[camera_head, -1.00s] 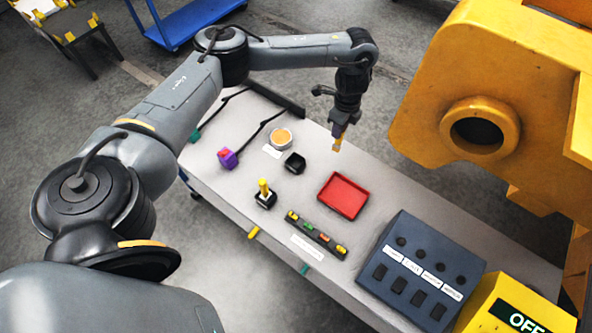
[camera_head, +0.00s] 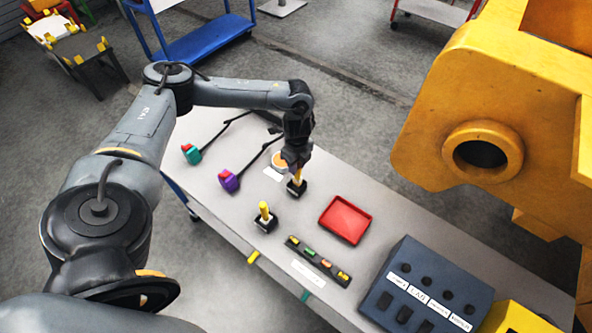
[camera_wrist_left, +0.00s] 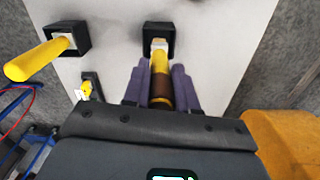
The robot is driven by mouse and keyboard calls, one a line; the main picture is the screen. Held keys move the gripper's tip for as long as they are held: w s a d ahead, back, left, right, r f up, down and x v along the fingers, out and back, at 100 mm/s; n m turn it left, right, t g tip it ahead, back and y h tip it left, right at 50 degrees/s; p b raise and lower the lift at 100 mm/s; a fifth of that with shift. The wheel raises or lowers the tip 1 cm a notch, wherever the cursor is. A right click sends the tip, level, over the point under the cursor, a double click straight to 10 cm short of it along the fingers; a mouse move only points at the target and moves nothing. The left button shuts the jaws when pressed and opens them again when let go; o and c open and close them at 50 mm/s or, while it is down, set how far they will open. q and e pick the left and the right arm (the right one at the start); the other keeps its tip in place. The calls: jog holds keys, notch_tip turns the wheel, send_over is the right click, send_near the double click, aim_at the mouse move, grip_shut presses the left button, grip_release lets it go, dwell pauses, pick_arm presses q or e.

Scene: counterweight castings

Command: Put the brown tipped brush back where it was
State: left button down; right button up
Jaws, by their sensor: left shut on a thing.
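My left gripper (camera_head: 297,166) is shut on a yellow-handled brush (camera_head: 298,175) above a small black holder (camera_head: 297,188). In the left wrist view the purple fingers (camera_wrist_left: 160,88) grip the brush (camera_wrist_left: 160,64), which has a brown band between them. Its pale far end lies at the opening of the black holder (camera_wrist_left: 158,30); I cannot tell how deep it sits. A second yellow brush (camera_head: 264,210) stands in another black holder (camera_head: 266,224); it also shows in the left wrist view (camera_wrist_left: 35,62). My right gripper is not in view.
A red tray (camera_head: 345,219) lies right of the holders. A black rack (camera_head: 318,262) with coloured pieces is in front. An orange-topped round container (camera_head: 279,158) stands close behind the gripper. Purple (camera_head: 229,181) and teal (camera_head: 191,154) tools lie left. A dark button box (camera_head: 425,283) stands right.

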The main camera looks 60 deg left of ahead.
pick_arm(q)
jog(key=shift+s+f, duration=0.1)
jog(key=shift+f, duration=2)
jog(key=shift+f, duration=0.1)
jog(key=c, duration=0.9)
grip_release()
